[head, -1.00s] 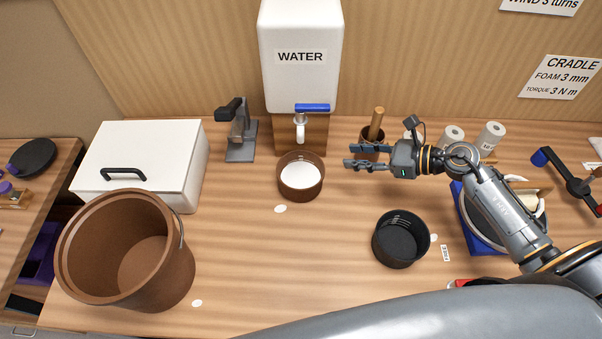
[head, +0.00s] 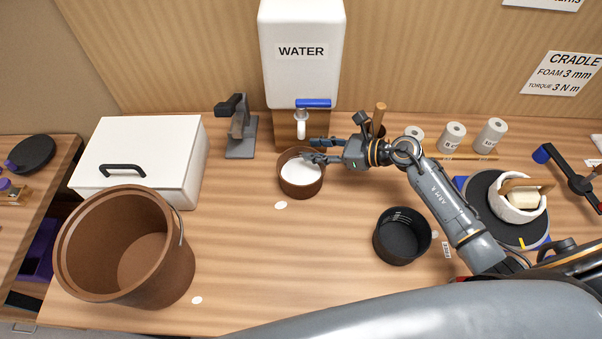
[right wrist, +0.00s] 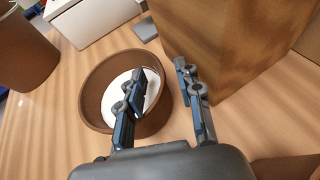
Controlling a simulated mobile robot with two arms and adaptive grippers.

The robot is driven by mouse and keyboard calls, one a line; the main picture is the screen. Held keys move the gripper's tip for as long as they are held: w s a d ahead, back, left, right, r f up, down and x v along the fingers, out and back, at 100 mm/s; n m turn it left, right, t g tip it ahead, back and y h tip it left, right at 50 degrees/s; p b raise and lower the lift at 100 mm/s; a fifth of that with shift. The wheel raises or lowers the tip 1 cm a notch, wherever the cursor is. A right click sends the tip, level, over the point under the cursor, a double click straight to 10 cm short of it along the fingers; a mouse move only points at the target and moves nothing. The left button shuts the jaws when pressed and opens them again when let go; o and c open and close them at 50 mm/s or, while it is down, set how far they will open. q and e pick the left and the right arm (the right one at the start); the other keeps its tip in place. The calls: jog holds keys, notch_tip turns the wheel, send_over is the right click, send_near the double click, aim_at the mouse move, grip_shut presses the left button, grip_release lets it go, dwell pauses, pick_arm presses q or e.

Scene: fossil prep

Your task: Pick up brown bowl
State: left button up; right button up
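The brown bowl (head: 302,191) with white contents stands on the wooden table, in front of the water dispenser. In the head view my right gripper (head: 311,150) is at the bowl's far right rim. It is open and empty. In the right wrist view the bowl (right wrist: 95,92) lies beyond my right gripper (right wrist: 160,80). One finger overlaps the white contents, and the other shows outside the rim. I cannot tell whether either finger touches the bowl. My left gripper is not in view.
The water dispenser (head: 299,75) stands behind the bowl, its spout close to the gripper. A brown bucket (head: 160,280) and white box (head: 190,160) are left. A black bowl (head: 402,252) is front right. The table's middle front is clear.

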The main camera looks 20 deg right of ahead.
grip_shut()
jog(key=shift+s, duration=0.1)
